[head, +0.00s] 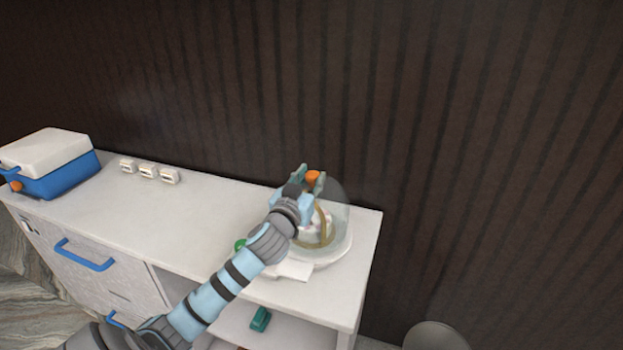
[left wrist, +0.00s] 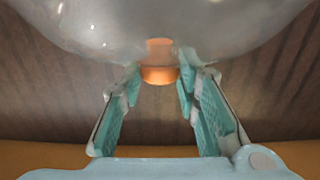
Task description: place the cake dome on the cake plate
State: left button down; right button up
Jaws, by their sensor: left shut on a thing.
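The cake dome (head: 339,211) is clear, with an orange knob (head: 313,177) on top. My left gripper (head: 308,180) is shut on this knob; in the left wrist view the orange knob (left wrist: 159,74) sits between the teal fingers, with the clear dome (left wrist: 90,25) beyond it. The white cake plate (head: 341,253) is near the right end of the counter, with something pale and gold on it, seen partly through the dome. The dome is over the plate; whether its rim touches the plate is hard to tell. My arm hides the left side of both. My right gripper is not in view.
The white counter (head: 215,203) stands against a dark ribbed wall. A blue and white cooler box (head: 60,175) is at its left end, and small white tags (head: 148,171) stand beside it. A green item (head: 240,245) is next to my arm. The counter's middle is clear.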

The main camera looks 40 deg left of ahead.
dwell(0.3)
pick_arm(q)
jog(key=shift+f+b, duration=0.3)
jog(key=shift+f, duration=0.3)
jog(key=c, duration=1.1)
grip_release()
jog(key=shift+r, duration=0.1)
